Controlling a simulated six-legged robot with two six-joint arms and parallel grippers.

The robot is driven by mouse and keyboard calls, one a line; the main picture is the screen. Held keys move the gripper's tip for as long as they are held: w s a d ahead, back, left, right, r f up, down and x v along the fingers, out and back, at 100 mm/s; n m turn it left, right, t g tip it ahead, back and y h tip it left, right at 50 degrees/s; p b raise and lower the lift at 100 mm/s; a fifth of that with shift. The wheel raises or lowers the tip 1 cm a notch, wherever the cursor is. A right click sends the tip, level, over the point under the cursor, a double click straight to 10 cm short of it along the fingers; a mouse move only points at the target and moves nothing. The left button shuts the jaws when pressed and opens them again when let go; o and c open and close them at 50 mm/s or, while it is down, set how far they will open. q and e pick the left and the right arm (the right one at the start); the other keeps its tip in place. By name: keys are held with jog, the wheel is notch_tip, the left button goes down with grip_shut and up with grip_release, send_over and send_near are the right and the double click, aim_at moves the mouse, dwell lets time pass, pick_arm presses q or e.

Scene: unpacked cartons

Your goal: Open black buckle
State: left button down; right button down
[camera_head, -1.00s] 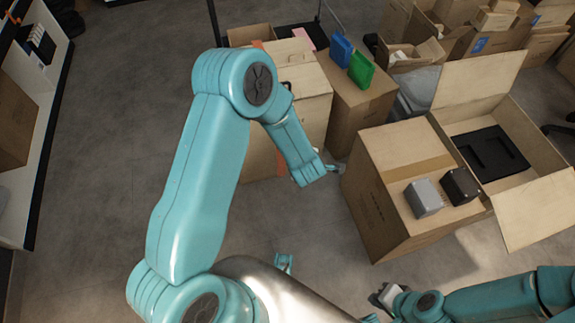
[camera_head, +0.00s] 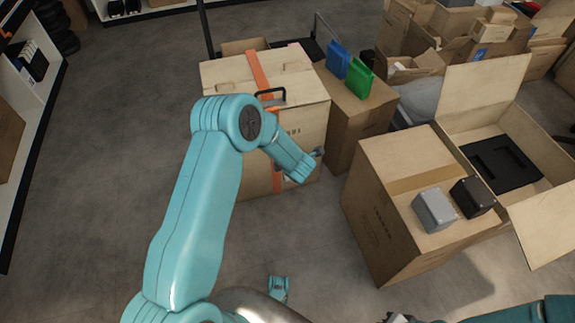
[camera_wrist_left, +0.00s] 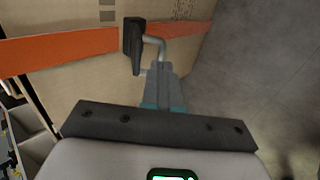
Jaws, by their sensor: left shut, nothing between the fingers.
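A tall carton (camera_head: 225,77) with an orange strap (camera_head: 260,72) stands behind my left arm in the head view. The wrist view shows the orange strap (camera_wrist_left: 58,52) along the carton's side and a black buckle (camera_wrist_left: 133,42) on it. A bent light-grey rod shows beside the buckle; I cannot tell whether it belongs to it. My left gripper (camera_head: 318,152) is shut and empty by the carton's right side. In the wrist view its fingertips (camera_wrist_left: 160,68) are just below the buckle; contact is unclear. My right gripper (camera_head: 398,318) is cut off at the bottom edge.
A carton with blue (camera_head: 339,59) and green (camera_head: 360,77) items stands right of the strapped one. Nearer is a carton (camera_head: 375,220) with a grey box (camera_head: 434,209) and a black box (camera_head: 472,196). An open carton (camera_head: 540,225) lies further right. The left floor is clear.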

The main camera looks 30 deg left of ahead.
pick_arm(q)
jog(key=shift+x, duration=0.8)
jog(key=f+b, duration=0.2)
jog(key=f, duration=0.1)
jog(key=shift+s+d, duration=0.2)
jog(key=shift+d, duration=0.15)
jog(key=shift+r, duration=0.15)
